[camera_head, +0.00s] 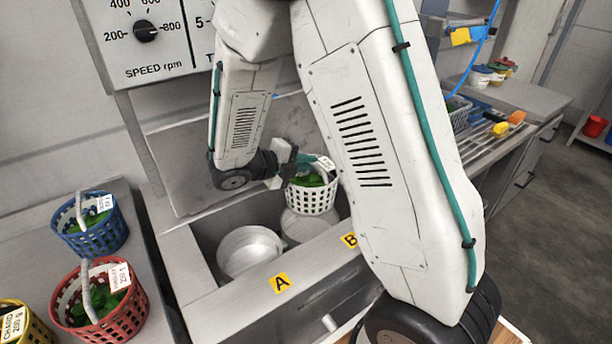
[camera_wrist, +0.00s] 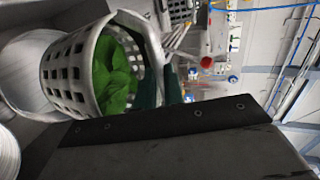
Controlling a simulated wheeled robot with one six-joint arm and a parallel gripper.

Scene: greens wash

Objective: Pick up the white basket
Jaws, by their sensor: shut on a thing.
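The white basket (camera_head: 312,196) holds green leaves and hangs at my gripper (camera_head: 300,164) above the sink area, over the right-hand metal drum marked B. My gripper is shut on the basket's handle. In the wrist view the basket (camera_wrist: 62,75) lies sideways in the picture, with the leaves (camera_wrist: 115,75) inside and the handle (camera_wrist: 152,45) running to the jaws. The fingertips are partly hidden behind the handle and the leaves. My arm covers part of the basket's right surroundings in the head view.
Two round metal drums sit in the sink, drum A (camera_head: 249,252) and drum B (camera_head: 308,227). A blue basket (camera_head: 92,236) and a red basket (camera_head: 100,315) stand on the left counter, with a yellow basket (camera_head: 25,328) at the corner. A control panel (camera_head: 150,40) is behind.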

